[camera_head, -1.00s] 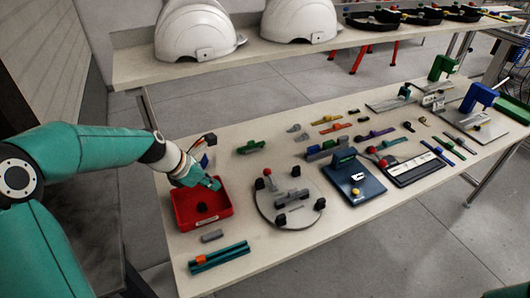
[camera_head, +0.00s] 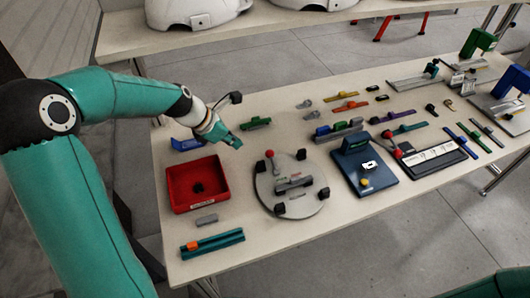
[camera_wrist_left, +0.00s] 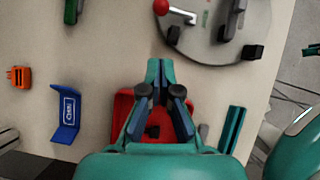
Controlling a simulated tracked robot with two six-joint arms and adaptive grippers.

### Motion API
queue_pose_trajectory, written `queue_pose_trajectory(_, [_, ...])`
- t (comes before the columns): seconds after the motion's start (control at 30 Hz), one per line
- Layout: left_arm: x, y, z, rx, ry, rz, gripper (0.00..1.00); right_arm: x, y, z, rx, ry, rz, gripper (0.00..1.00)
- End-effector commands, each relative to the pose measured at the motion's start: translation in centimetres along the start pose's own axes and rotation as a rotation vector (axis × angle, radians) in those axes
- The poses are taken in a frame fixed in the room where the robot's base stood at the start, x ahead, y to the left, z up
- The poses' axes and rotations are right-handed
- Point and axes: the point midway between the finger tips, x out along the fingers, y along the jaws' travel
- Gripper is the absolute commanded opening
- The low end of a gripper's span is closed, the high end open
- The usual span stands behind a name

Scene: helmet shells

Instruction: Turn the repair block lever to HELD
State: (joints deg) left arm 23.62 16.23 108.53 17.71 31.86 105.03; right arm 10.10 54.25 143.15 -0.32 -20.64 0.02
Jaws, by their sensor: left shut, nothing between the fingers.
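Two red-knobbed levers show in the head view, and I cannot read which is marked HELD. One red knob (camera_head: 269,154) is on a round grey plate (camera_head: 266,190) with black blocks and a grey piece in its middle. This knob also shows in the left wrist view (camera_wrist_left: 161,7), on a short light arm. The other red knob (camera_head: 398,153) is at the left end of a black board (camera_head: 435,157) with a white label strip. My left gripper (camera_head: 236,142) is shut and empty, above the table left of the round plate; its closed fingers also show in the left wrist view (camera_wrist_left: 160,66).
A red tray (camera_head: 177,207) with a small dark piece inside stands below left of the gripper. A blue labelled bracket (camera_wrist_left: 67,115), a green part (camera_head: 256,123) and a dark blue panel (camera_head: 365,170) are nearby. White helmet shells (camera_head: 195,12) stand on the back shelf.

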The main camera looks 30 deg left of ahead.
Motion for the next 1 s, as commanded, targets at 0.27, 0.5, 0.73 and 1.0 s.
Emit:
queue_pose_trajectory(0.27, [5.5, -0.2, -0.1, 0.001, 0.003, -0.007, 0.00, 0.0, 0.0, 0.0, 0.000, 0.000, 0.000, 0.40])
queue_pose_trajectory(0.5, [9.6, -0.2, 0.9, 0.005, 0.002, -0.005, 0.00, -0.5, -0.2, 0.0, 0.000, 0.000, 0.000, 0.40])
queue_pose_trajectory(0.73, [11.7, -0.2, 2.1, 0.004, 0.001, -0.003, 0.00, -0.9, -0.3, 0.0, 0.000, 0.000, 0.000, 0.40])
queue_pose_trajectory(1.0, [12.0, -0.2, 2.3, 0.004, 0.001, -0.003, 0.00, -0.9, -0.3, 0.0, 0.000, 0.000, 0.000, 0.40])
